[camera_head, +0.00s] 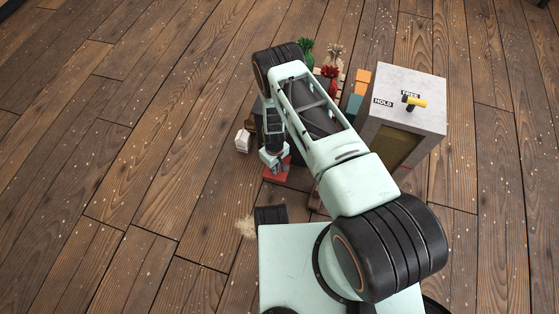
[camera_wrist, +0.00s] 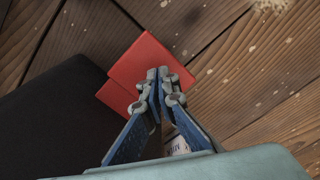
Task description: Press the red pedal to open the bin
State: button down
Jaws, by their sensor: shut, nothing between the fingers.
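The red pedal (camera_wrist: 140,58) fills the upper middle of the wrist view as a flat red plate against a dark body. In the head view the pedal (camera_head: 276,175) shows low at the front of the dark bin. The bin (camera_wrist: 50,120) is the black surface at the left of the wrist view; in the head view my arm hides most of it. My gripper (camera_wrist: 158,74) is shut and empty, with its tips over the pedal in the picture. In the head view my gripper (camera_head: 279,166) points down at the pedal. I cannot tell whether the tips touch it.
A grey box (camera_head: 405,95) with HOLD and FREE labels and a yellow-ended handle (camera_head: 414,101) stands to the right. Orange and teal blocks (camera_head: 358,90), plus red and green tufted sacks (camera_head: 306,52), stand behind my arm. A small white object (camera_head: 243,140) lies left. Wooden floor is clear farther left.

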jog(key=shift+f, duration=0.15)
jog(key=shift+f+b, duration=1.2)
jog(key=shift+f, duration=0.2)
jog(key=shift+s+f, duration=0.1)
jog(key=shift+f, duration=1.05)
notch_tip(320, 180, up, 9)
jog(key=p, duration=0.6)
